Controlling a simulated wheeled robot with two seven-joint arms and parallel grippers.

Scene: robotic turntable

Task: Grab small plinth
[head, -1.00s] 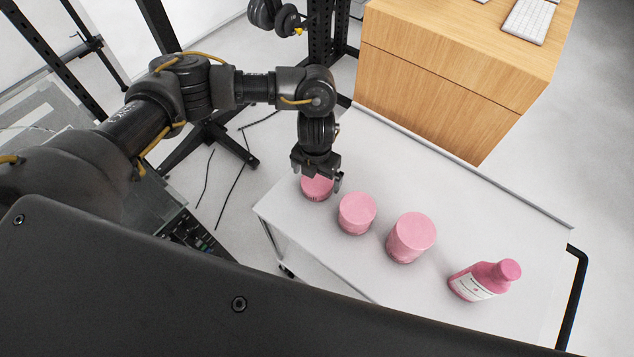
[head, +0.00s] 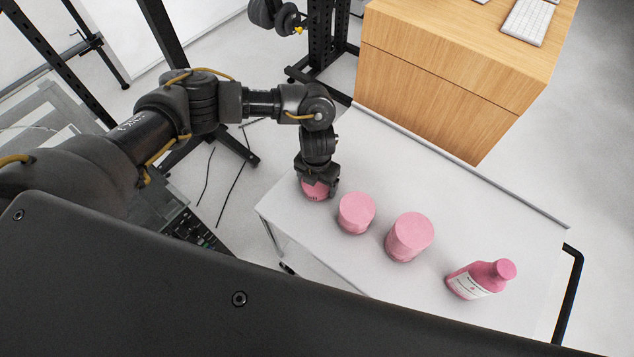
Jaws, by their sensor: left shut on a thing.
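The small plinth (head: 314,191) is a low pink cylinder at the left end of a row on the white cart top. My left gripper (head: 317,187) comes down over it from above and is shut on it, with its fingers at the plinth's sides. The gripper hides much of the plinth's top. A medium pink plinth (head: 356,213) and a taller pink plinth (head: 409,236) stand upright to its right, apart from it. My right gripper is not in view.
A pink bottle (head: 481,279) with a white label stands at the right of the white cart (head: 480,220). A wooden cabinet (head: 450,80) with a keyboard (head: 528,20) stands behind the cart. The cart top behind the row is clear.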

